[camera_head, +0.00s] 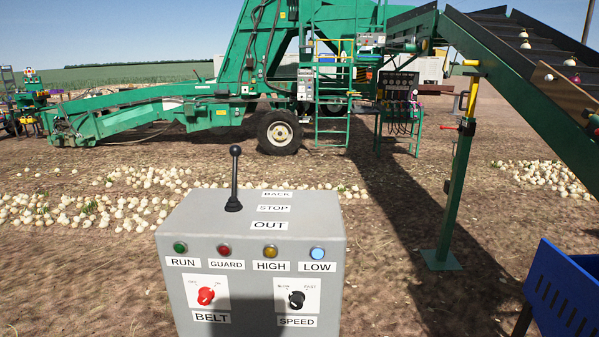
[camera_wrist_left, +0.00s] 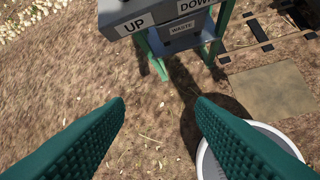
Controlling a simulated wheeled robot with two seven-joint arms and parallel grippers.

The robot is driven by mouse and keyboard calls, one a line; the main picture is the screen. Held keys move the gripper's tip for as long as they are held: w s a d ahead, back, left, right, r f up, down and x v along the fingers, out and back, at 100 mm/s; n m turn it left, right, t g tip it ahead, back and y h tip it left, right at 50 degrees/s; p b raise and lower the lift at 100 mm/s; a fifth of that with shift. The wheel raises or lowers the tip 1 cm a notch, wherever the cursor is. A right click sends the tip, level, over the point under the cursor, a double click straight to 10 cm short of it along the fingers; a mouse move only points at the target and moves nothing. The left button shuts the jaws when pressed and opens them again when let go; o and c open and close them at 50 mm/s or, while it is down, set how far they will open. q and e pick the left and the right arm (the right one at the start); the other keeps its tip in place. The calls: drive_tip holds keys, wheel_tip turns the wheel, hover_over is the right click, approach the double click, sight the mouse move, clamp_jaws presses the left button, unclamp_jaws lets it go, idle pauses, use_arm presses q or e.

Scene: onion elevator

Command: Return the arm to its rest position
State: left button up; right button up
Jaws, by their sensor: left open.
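My left gripper (camera_wrist_left: 160,112) shows in the left wrist view as two green ribbed fingers, spread wide apart with nothing between them. It points down over bare soil. Neither of my arms shows in the head view, and my right gripper is in no frame. In the head view a grey control box (camera_head: 250,240) stands in front of me. Its black lever (camera_head: 234,180) is upright. It has a red BELT knob (camera_head: 206,296) and a black SPEED knob (camera_head: 296,299).
In the left wrist view a box with UP and DOWN labels (camera_wrist_left: 165,20) stands on green legs, and a round white-rimmed thing (camera_wrist_left: 285,135) is beside the right finger. A green conveyor (camera_head: 530,90) and blue crate (camera_head: 565,295) are at right in the head view.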

use_arm(q)
drive_tip(key=s+d+n+g+h, duration=0.1)
drive_tip(key=s+d+n+g, duration=0.15)
drive_tip(key=s, duration=0.45)
wheel_tip(320, 180, down, 30)
drive_tip(key=s+m+g, duration=0.1)
drive_tip(key=s+g, duration=0.1)
drive_tip(key=s+a+f, duration=0.3)
drive_tip(key=s+f, duration=0.9)
drive_tip(key=s, duration=0.3)
drive_tip(key=shift+a+f+g, duration=0.15)
drive_tip(key=shift+f+g, duration=0.15)
drive_tip(key=shift+g, duration=0.15)
